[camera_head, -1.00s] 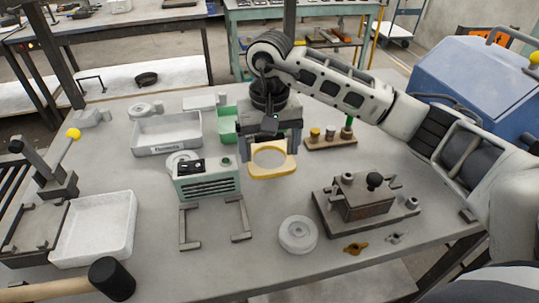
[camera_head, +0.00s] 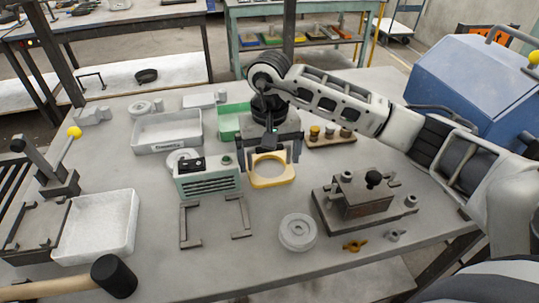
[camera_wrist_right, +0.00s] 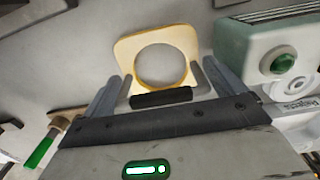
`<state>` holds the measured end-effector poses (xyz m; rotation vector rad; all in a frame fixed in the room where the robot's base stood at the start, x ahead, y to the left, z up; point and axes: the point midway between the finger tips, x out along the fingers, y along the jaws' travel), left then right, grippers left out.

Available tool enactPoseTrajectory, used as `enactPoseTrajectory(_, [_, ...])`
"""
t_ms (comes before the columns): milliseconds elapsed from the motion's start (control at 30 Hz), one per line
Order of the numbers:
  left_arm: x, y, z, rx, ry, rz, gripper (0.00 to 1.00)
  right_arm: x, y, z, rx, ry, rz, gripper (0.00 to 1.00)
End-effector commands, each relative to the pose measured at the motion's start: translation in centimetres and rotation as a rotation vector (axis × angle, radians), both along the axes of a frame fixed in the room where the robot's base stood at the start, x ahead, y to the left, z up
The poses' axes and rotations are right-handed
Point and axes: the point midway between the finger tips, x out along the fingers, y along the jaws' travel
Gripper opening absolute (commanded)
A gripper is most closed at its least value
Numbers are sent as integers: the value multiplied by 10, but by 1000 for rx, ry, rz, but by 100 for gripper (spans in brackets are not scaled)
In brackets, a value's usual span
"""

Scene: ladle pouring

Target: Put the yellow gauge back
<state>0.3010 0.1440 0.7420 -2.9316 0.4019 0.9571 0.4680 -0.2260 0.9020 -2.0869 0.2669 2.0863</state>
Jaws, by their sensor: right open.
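The yellow gauge (camera_head: 272,183), a flat plate with a large round hole, is beside the pale green box in the head view. It also shows in the right wrist view (camera_wrist_right: 126,50), with a dark bar (camera_wrist_right: 160,97) at its near edge. My right gripper (camera_head: 269,155) is open, with its fingers on either side of the gauge's near end; in the wrist view (camera_wrist_right: 163,88) the dark bar lies between the fingers. The gauge appears to lie flat at table level, but its contact with the table is hard to tell. My left gripper is not in view.
The pale green box (camera_head: 208,182) stands close left of the gauge. A wooden block with pegs (camera_head: 330,141) is behind right. A dark fixture (camera_head: 365,203) and a white round disc (camera_head: 298,232) stand nearer the front. Grey trays and a mallet (camera_head: 113,276) are at left.

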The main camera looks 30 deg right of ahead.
Motion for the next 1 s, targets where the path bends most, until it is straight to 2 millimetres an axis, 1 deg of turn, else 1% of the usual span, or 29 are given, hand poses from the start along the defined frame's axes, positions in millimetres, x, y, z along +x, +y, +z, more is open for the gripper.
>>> enactPoseTrajectory(33, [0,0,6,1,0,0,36,0,0,5,1,0,0,95])
enactPoseTrajectory(133, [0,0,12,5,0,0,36,1,0,20,0,-2,0,95])
enactPoseTrajectory(233, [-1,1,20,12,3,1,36,1,0,42,0,-4,-1,95])
enactPoseTrajectory(400, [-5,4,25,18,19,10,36,1,0,81,0,-3,1,95])
enactPoseTrajectory(500, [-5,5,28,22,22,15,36,1,0,99,0,-3,0,95])
enactPoseTrajectory(600, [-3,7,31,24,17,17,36,0,0,112,-1,-2,-1,95])
enactPoseTrajectory(733, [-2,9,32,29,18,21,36,0,0,121,1,0,0,95])
enactPoseTrajectory(1000, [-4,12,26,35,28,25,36,0,0,122,0,1,0,95])
